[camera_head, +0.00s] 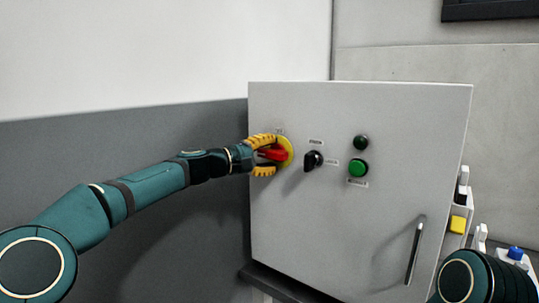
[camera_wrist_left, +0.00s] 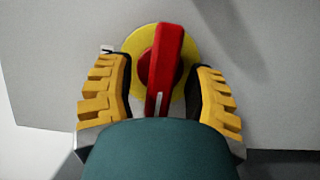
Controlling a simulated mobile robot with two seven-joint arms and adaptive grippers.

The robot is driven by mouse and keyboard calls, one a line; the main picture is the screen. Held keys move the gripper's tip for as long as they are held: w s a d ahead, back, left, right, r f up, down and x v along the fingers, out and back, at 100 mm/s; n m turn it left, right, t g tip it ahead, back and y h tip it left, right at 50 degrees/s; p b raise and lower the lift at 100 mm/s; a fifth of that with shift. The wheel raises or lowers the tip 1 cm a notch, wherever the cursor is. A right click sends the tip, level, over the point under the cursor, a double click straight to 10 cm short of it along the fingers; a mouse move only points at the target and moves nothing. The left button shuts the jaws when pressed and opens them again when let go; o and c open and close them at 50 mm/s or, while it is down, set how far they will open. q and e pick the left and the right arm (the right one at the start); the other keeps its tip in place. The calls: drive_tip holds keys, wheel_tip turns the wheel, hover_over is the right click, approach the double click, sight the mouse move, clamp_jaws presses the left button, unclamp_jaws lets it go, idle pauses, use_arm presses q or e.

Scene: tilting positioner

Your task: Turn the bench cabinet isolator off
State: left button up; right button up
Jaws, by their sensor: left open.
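The isolator is a red handle (camera_head: 271,154) on a yellow round plate (camera_head: 288,152), on the left of the grey bench cabinet's front (camera_head: 350,230). My left gripper (camera_head: 264,155) is at the isolator, its yellow fingers above and below the red handle. In the left wrist view the red handle (camera_wrist_left: 165,62) stands nearly upright, tilted slightly right, over the yellow plate (camera_wrist_left: 136,42). The fingers of my left gripper (camera_wrist_left: 160,85) are open on either side, with gaps between them and the handle. The handle's lower end is partly hidden by my gripper body.
Right of the isolator are a black selector knob (camera_head: 313,160), a dark green lamp or button (camera_head: 361,142) and a bright green button (camera_head: 358,168). A door handle (camera_head: 413,250) is at lower right. Small yellow (camera_head: 457,224) and blue (camera_head: 515,253) items stand beyond the cabinet's right edge.

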use_arm(q)
drive_tip(key=v, duration=1.2)
drive_tip(key=shift+f, duration=0.15)
drive_tip(key=s+d+f+g+y, duration=0.15)
drive_tip(key=f+y, duration=0.25)
drive_tip(key=f, duration=1.3)
drive_tip(key=s+d+f+g+y, duration=0.1)
drive_tip(key=s+f+g+y, duration=0.15)
drive_tip(key=f, duration=1.55)
drive_tip(key=s+f+m+g+y, duration=0.1)
drive_tip(key=s+f+g+y, duration=0.15)
drive_tip(key=s+f, duration=1)
drive_tip(key=s+f+m+y, duration=0.1)
drive_tip(key=s+f+m, duration=0.1)
drive_tip(key=s+f, duration=0.3)
drive_tip(key=s+a+f+m+y, duration=0.1)
drive_tip(key=s+f, duration=0.4)
drive_tip(key=s, duration=0.4)
drive_tip(key=shift+s+a+f+m+g+y, duration=0.3)
drive_tip(key=shift+s+a+m+g, duration=0.05)
drive_tip(key=shift+s+m+g, duration=0.1)
drive_tip(key=shift+w, duration=0.1)
